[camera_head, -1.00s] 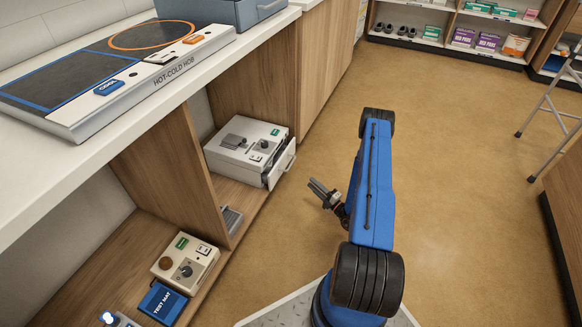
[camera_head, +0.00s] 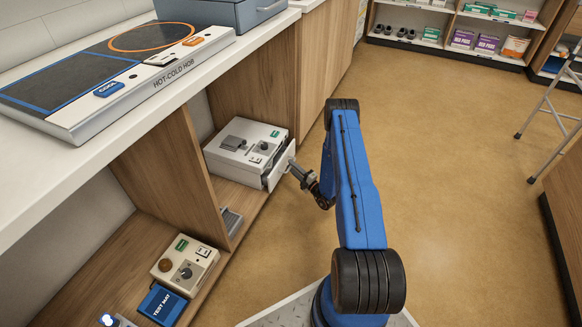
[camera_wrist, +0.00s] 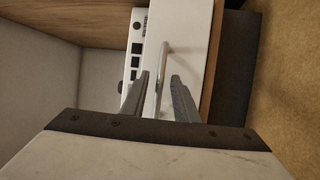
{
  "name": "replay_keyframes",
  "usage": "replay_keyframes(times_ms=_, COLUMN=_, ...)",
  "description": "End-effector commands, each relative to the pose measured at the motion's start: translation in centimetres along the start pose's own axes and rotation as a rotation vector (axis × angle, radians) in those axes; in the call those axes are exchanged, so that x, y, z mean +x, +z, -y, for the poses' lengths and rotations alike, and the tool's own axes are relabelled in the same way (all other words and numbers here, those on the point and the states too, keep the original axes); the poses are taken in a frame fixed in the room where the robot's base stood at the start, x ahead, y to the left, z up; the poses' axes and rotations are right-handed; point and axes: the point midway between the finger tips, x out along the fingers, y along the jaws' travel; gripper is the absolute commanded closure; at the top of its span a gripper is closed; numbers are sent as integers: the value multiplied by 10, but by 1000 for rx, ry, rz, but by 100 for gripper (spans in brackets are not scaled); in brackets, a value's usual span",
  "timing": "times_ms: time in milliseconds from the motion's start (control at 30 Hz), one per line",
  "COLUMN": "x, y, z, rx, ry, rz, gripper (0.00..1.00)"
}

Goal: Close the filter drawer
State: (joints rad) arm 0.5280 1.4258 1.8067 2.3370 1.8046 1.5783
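The white filter unit (camera_head: 232,157) stands in the upper cubby under the counter in the head view. Its filter drawer (camera_head: 280,172) is pulled partly out, with a dark gap behind the front panel. My gripper (camera_head: 293,166) is at the drawer's front, close to the handle. In the wrist view, the white drawer front (camera_wrist: 192,45) lies ahead with its grey bar handle (camera_wrist: 164,62). My gripper (camera_wrist: 158,97) has its two fingers apart there, with the handle bar lying between them. I cannot tell whether either finger touches the bar.
A wooden partition (camera_head: 172,165) stands left of the unit. A beige control box (camera_head: 187,265) and a blue test mat (camera_head: 161,302) are in the lower left cubby. The hot-cold hob (camera_head: 120,75) is on the counter above.

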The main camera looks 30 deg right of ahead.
Motion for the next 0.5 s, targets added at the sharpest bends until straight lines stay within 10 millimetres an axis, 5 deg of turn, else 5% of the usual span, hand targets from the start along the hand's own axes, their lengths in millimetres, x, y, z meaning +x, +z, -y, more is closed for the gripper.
replay_keyframes(times_ms=467, x=12, y=0, z=0, rx=-1, ry=0, rz=0, gripper=72)
replay_keyframes(times_ms=500, x=12, y=0, z=0, rx=0, ry=0, rz=0, gripper=82)
